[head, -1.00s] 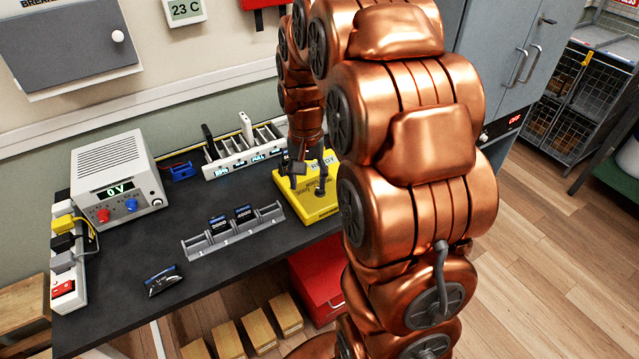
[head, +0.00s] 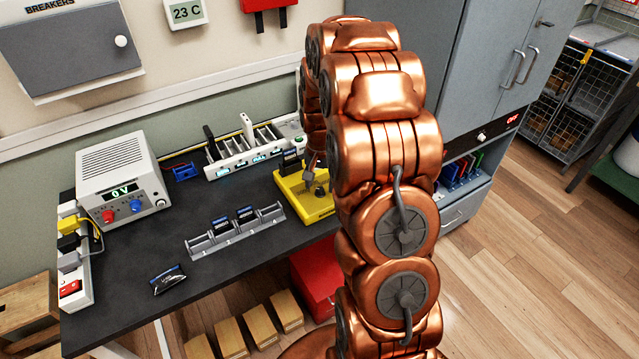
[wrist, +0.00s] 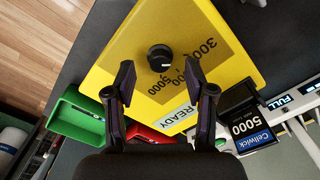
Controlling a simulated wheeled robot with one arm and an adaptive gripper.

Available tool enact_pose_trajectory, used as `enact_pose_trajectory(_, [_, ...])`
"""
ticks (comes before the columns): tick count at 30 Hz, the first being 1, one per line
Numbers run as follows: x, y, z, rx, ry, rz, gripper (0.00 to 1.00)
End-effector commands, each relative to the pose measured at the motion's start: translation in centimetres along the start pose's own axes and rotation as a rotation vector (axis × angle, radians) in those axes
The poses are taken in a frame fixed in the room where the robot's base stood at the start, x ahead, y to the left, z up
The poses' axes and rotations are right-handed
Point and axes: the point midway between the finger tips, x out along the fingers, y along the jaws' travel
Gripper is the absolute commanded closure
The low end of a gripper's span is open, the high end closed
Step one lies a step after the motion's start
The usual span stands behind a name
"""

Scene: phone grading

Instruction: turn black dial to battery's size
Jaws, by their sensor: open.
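The black dial (wrist: 160,57) sits on the yellow box (wrist: 120,50), beside the printed numbers 3000 and 5000, with one partly unreadable between them. A READY display is below them. The dial's setting is too small to tell. In the wrist view my gripper (wrist: 160,76) is open, its fingertips on either side of the dial's near side, with nothing between them. A black battery marked Cellwick 5000 (wrist: 252,128) is beside the box at the right. In the head view my gripper (head: 315,172) is over the yellow box (head: 312,207), and my arm partly hides the box.
A grey rack (head: 203,246) holds two dark batteries, and another dark pack (head: 168,279) lies on the table. A white charging strip (head: 222,168) runs along the back. A grey power supply (head: 122,178) reads 0 V. A green bin (wrist: 75,118) is near the box.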

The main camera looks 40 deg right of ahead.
Motion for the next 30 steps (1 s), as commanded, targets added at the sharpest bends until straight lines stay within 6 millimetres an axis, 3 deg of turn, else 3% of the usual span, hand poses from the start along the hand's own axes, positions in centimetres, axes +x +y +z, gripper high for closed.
enact_pose_trajectory(6, [1.5, 0.0, 0.1, 0.0, -0.003, 0.001, 0.46])
enact_pose_trajectory(16, [1.8, 0.0, 0.1, 0.0, 0.0, 0.0, 0.46])
enact_pose_trajectory(30, [1.8, 0.0, 0.1, 0.0, -0.001, 0.0, 0.94])
